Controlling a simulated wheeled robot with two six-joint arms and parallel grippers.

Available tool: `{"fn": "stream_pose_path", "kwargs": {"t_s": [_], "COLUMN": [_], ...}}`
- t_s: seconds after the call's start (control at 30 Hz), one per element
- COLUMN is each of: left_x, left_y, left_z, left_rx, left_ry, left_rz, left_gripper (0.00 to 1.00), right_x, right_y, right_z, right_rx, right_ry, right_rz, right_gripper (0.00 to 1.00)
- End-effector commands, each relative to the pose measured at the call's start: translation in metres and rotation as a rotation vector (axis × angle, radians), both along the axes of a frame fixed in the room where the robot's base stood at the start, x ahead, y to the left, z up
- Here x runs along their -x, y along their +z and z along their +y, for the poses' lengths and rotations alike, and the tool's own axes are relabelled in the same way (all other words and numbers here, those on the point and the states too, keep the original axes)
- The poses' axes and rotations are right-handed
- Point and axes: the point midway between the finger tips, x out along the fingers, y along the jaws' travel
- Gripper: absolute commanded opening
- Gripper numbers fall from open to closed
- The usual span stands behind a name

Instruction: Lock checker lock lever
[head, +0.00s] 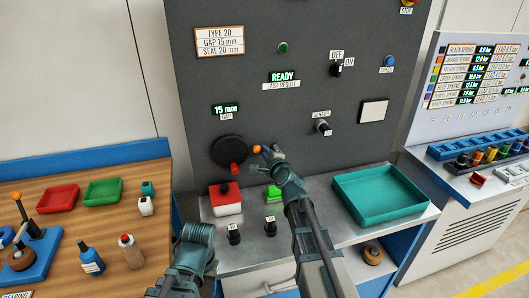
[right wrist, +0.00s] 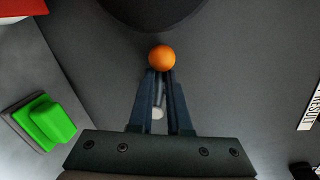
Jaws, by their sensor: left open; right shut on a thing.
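My right gripper (head: 267,154) is at the lever, just right of the knob. In the right wrist view the fingers (right wrist: 160,80) are closed together just below the orange knob (right wrist: 162,57). A pale piece shows between them; the fingers hide most of the lever's shaft. My left gripper (head: 198,232) is low in front of the console, apart from the lever; its fingertips are hard to make out.
A red button box (head: 225,198) and a green button (head: 273,193) stand on the console shelf below the lever. Black knobs (head: 233,233) are on the front edge. A teal tray (head: 380,195) is to the right. A wooden bench (head: 105,222) with bins and bottles is at the left.

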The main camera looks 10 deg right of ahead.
Motion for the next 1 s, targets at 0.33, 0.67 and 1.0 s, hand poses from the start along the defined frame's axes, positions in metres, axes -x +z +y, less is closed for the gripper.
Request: {"fn": "stream_pose_path", "kwargs": {"t_s": [0.33, 0.67, 1.0], "left_x": [0.0, 0.0001, 0.0001], "left_y": [-0.0052, -0.0057, -0.0058], "left_z": [0.0, 0.0, 0.0], "left_rx": [0.0, 0.0, 0.0], "left_ry": [0.0, 0.0, 0.0], "left_rz": [0.0, 0.0, 0.0], "left_gripper": [0.51, 0.51, 0.51], "right_x": [0.0005, 0.0012, 0.0016], "right_y": [-0.0073, -0.0084, -0.0086], "right_z": [0.0022, 0.0024, 0.0027], "right_rx": [0.113, 0.131, 0.13], "right_ry": [0.007, 0.01, 0.01], "right_rz": [0.0, 0.002, 0.002], "right_gripper": [0.0, 0.0, 0.41]}}
